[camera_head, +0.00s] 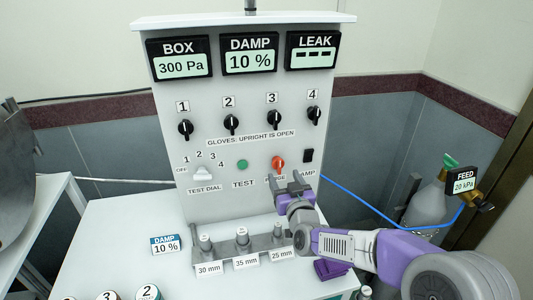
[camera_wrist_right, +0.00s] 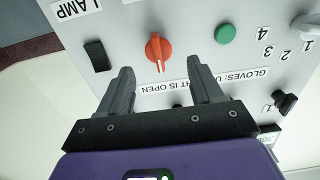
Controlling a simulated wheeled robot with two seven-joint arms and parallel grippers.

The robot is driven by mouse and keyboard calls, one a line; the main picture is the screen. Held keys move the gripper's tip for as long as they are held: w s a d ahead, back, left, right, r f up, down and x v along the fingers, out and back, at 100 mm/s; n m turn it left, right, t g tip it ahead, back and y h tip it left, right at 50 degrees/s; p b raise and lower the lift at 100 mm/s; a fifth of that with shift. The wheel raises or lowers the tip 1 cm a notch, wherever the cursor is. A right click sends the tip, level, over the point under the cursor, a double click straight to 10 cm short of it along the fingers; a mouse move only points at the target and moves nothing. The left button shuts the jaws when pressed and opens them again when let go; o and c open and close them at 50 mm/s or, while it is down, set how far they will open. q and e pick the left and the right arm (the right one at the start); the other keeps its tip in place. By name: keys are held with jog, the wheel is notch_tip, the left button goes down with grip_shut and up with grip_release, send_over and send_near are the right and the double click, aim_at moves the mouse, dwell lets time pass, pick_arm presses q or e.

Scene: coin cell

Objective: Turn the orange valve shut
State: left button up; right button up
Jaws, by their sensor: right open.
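The orange valve (camera_head: 278,162) is a small knob low on the right of the white panel, above a label partly hidden by my gripper. In the right wrist view the orange valve (camera_wrist_right: 157,48) has a white mark on the end towards the gloves label, so it looks roughly upright on the panel. My right gripper (camera_head: 290,185) is just below the valve in the head view. In the wrist view its fingers (camera_wrist_right: 164,82) are apart, with nothing between them; the valve lies ahead of their tips. My left gripper is not in view.
A green test button (camera_head: 242,164) and a black lamp switch (camera_head: 308,155) flank the valve. Several black glove knobs (camera_head: 231,122) sit above. A grey holder with several labelled pegs (camera_head: 242,237) stands below on the white table. A gas cylinder (camera_head: 427,207) with a blue hose is at right.

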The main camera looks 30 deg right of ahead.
aim_at(280, 167)
jog(key=shift+w+d+r, duration=0.15)
jog(key=shift+w+r, duration=0.05)
jog(key=shift+w, duration=0.05)
jog(key=x, duration=0.5)
jog(key=shift+d+b, duration=0.1)
jog(key=shift+b, duration=0.25)
jog(key=shift+w+d, duration=0.15)
jog(key=shift+w, duration=0.55)
jog(key=c, duration=1)
